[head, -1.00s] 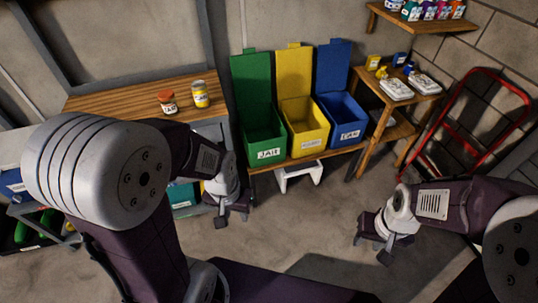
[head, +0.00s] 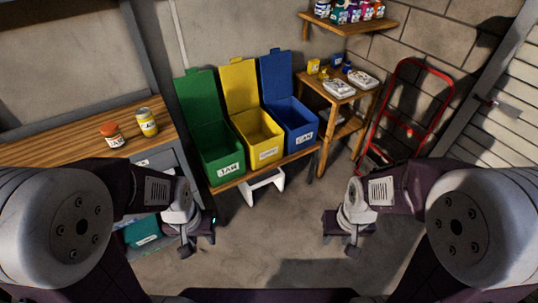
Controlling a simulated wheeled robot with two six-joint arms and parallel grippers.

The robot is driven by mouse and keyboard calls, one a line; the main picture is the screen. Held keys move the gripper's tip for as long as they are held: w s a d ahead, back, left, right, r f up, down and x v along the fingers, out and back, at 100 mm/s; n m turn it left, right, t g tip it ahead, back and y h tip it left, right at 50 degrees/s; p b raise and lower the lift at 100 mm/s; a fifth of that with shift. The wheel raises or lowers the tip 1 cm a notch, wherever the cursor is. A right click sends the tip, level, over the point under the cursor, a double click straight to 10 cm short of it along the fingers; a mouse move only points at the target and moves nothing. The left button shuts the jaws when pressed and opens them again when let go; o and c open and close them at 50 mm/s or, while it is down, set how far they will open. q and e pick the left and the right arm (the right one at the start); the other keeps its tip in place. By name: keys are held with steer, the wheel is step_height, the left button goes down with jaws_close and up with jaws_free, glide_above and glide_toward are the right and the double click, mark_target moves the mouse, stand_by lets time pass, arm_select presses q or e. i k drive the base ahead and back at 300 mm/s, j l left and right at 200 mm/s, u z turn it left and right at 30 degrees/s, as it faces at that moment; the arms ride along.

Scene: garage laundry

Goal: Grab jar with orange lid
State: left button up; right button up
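The jar with the orange lid (head: 112,134) stands upright on the wooden tabletop (head: 60,140) at the left, just left of a yellow can (head: 147,122). My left gripper (head: 190,245) hangs low over the floor, in front of the table's right end, below and to the right of the jar and apart from it. My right gripper (head: 345,243) hangs over the floor at the right of centre, far from the jar. Neither gripper is seen holding anything; the finger gaps are too small to judge.
Green (head: 219,153), yellow (head: 257,138) and blue (head: 293,126) bins with raised lids stand on a low bench. A white step stool (head: 262,188) is below them. A wooden side table (head: 340,90) and a red hand truck (head: 418,105) stand at the right. The central floor is clear.

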mark_target(112, 133)
steer(key=u, duration=1.4)
steer(key=i+j+z, duration=0.55)
steer(key=j+z, duration=0.15)
steer(key=j, duration=0.15)
steer(key=i+j+z, duration=0.2)
steer(key=j+z, duration=0.15)
steer(key=j, duration=0.15)
steer(key=i+j+z, duration=0.1)
steer(key=j+z, duration=0.25)
steer(key=j, duration=0.2)
steer(key=j+z, duration=0.4)
steer(key=j, duration=0.15)
steer(key=j+z, duration=0.35)
steer(key=j, duration=0.3)
